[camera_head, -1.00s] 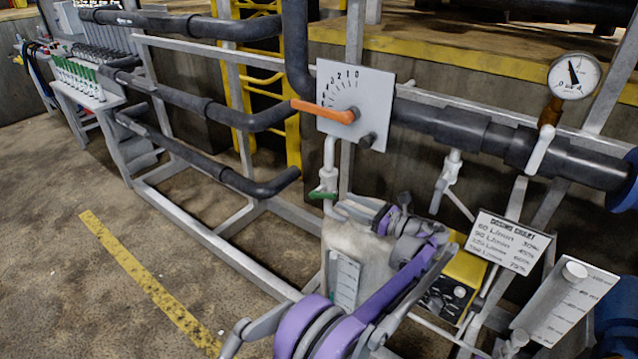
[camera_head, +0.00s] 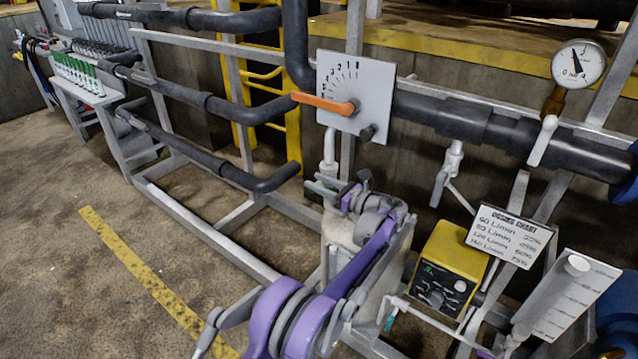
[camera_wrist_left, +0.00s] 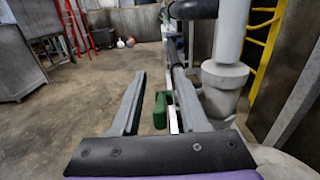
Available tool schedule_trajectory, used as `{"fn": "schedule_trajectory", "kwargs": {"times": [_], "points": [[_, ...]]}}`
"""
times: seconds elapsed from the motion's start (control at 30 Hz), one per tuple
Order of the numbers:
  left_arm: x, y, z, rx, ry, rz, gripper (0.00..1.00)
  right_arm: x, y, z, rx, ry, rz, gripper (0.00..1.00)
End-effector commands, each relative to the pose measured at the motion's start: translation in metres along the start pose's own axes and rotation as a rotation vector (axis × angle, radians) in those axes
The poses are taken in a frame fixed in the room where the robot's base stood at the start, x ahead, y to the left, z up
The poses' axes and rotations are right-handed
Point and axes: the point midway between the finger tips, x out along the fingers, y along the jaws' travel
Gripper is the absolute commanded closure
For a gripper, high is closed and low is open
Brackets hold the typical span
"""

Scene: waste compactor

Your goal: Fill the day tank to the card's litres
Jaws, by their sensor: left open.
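My left gripper (camera_head: 322,187) is open at the white pipe valve under the dial plate, above the pale tank (camera_head: 338,232). In the left wrist view a green handle (camera_wrist_left: 160,110) sits between the open fingers (camera_wrist_left: 157,76), nearer the right one; I cannot tell if they touch. The white valve pipe (camera_wrist_left: 225,78) stands right of them. The dosing chart card (camera_head: 508,236) has rows in L/min and percent. A scaled white level plate (camera_head: 577,298) stands at lower right. An orange lever (camera_head: 322,103) points left on the dial plate (camera_head: 372,80). My right gripper is not in view.
A yellow box (camera_head: 450,265) with knobs stands right of my left arm. A pressure gauge (camera_head: 578,63) tops the dark pipe (camera_head: 470,120). Grey frame rails surround the tank. The floor at left, with a yellow stripe (camera_head: 150,275), is clear.

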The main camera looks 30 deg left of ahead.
Motion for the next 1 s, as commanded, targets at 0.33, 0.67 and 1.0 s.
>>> {"fn": "schedule_trajectory", "kwargs": {"times": [0.33,0.67,1.0], "points": [[-0.0005,0.0000,-0.0001,0.000,0.000,0.000,1.00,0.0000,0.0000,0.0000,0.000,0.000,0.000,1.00],[-0.0006,0.0000,-0.0003,0.000,0.000,0.000,1.00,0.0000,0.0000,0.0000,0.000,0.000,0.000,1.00],[-0.0007,0.0000,-0.0004,0.000,0.001,0.000,1.00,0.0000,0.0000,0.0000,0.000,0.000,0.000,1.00]]}}
